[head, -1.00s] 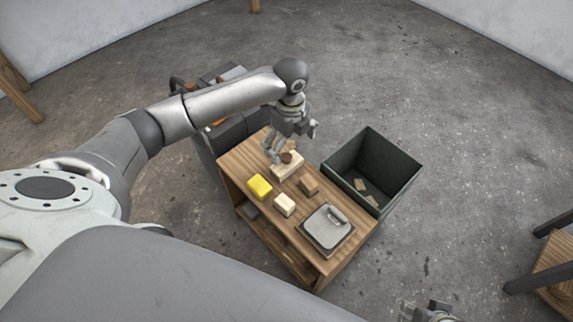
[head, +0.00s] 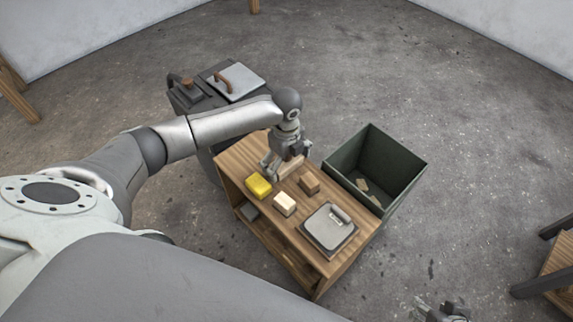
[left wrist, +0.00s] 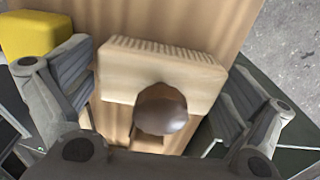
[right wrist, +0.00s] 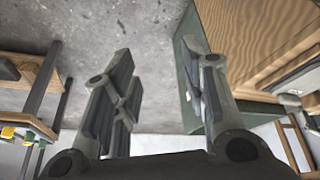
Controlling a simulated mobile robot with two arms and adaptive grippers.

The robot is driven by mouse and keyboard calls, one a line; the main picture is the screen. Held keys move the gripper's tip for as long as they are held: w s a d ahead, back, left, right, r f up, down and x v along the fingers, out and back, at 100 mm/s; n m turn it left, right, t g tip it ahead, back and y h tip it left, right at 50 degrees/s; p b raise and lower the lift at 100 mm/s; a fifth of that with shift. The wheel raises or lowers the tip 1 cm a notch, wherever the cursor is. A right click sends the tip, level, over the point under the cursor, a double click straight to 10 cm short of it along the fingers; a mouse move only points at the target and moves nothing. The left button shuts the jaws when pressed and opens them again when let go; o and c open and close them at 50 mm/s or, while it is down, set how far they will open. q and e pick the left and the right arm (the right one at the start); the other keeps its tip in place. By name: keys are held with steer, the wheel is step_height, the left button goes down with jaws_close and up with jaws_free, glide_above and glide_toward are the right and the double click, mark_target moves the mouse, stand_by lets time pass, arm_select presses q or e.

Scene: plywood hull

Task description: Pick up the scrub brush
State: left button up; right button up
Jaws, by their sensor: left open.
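The scrub brush (left wrist: 190,82) has a pale wooden block, bristles along one edge and a round brown knob. It sits on the wooden table (head: 243,152). In the left wrist view it lies between the two fingers of my left gripper (left wrist: 165,95), which are open with a gap on each side. In the head view my left gripper (head: 283,165) is low over the table and partly hides the brush (head: 291,168). My right gripper (right wrist: 160,95) is open and empty, away from the table; it shows at the bottom edge of the head view (head: 440,308).
A yellow sponge (head: 258,186), a cream block (head: 285,204), a brown block (head: 310,182) and a scale-like grey device (head: 328,229) share the tabletop. A dark green bin (head: 401,189) stands right of the table. A dark cabinet (head: 200,100) stands behind.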

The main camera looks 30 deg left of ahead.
arm_select(q)
steer(key=shift+r, duration=0.1)
steer(key=c, duration=0.9)
steer(key=shift+r, duration=0.1)
steer(key=shift+r, duration=0.25)
step_height(320, 180, up, 2)
steer(key=shift+w+r+p, duration=0.1)
steer(key=shift+r+p, duration=0.1)
steer(key=shift+p, duration=0.4)
steer(key=d+r, duration=0.1)
steer(key=s+d+r+p, duration=0.1)
steer(key=r, duration=0.1)
steer(key=shift+s+r+p, duration=0.2)
steer(key=shift+p, duration=0.1)
steer(key=s+d+r+p, duration=0.3)
steer(key=s+d+r, duration=0.3)
steer(key=d, duration=0.3)
steer(key=shift+s+d+r, duration=0.25)
steer(key=shift+s+d, duration=0.05)
steer(key=shift+d, duration=0.05)
arm_select(e)
step_height(320, 180, down, 11)
steer(key=g, duration=0.1)
steer(key=shift+s+g, duration=0.4)
